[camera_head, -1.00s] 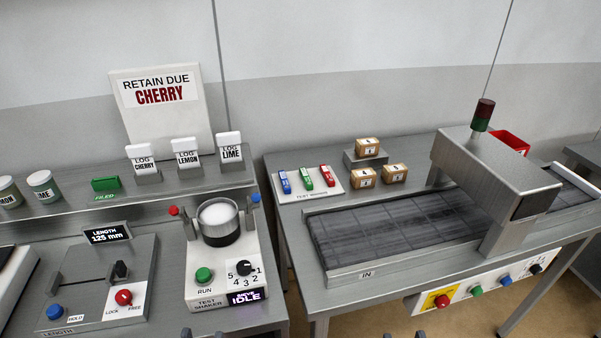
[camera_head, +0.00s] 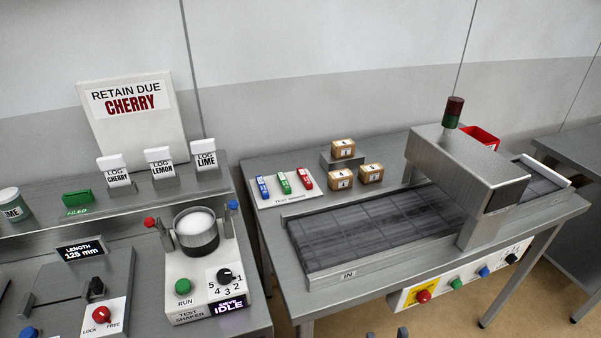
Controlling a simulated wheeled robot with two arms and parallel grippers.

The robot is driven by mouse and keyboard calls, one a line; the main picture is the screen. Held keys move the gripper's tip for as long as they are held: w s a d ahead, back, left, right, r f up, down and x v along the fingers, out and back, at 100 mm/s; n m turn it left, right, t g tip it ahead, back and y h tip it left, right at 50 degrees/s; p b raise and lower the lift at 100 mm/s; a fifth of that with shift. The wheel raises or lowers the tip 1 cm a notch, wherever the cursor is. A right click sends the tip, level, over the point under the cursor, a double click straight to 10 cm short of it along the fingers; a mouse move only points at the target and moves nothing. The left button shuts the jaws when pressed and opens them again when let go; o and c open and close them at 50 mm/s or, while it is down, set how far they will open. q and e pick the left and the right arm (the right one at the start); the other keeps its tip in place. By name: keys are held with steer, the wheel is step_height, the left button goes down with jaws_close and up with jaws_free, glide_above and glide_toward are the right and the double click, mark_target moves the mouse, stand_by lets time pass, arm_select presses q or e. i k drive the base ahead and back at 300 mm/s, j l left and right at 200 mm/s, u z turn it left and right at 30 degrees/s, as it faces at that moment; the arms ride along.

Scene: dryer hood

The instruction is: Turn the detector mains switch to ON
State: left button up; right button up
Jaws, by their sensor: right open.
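The metal detector (camera_head: 465,165) is a grey arch over a dark conveyor belt on the right table. Its front control panel (camera_head: 440,291) hangs below the table edge. At the panel's right end is a black rotary switch (camera_head: 511,258) with small lettering above it, too small to read, so its setting cannot be told. The panel also has a red button (camera_head: 423,296) on yellow, a green button (camera_head: 456,283) and a blue button (camera_head: 484,271). My right gripper (camera_head: 386,334) shows only its two fingertips at the bottom edge, apart and empty, below and left of the panel. My left gripper is out of view.
A test shaker (camera_head: 205,265) stands on the left bench with a length gauge beside it. Small boxes (camera_head: 342,148) and coloured test pieces (camera_head: 283,183) lie behind the belt. A red bin (camera_head: 480,137) is behind the detector. The floor before the panel looks clear.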

mark_target(423, 297)
steer(key=k, duration=0.15)
steer(key=k+z, duration=0.2)
steer(key=z, duration=0.15)
steer(key=i+z, duration=0.15)
steer(key=z, duration=0.25)
steer(key=i+j+z, duration=0.15)
steer(key=z, duration=0.2)
steer(key=i+j+z, duration=0.15)
steer(key=z, duration=0.2)
steer(key=i+j+z, duration=0.2)
steer(key=z, duration=0.15)
steer(key=i, duration=0.1)
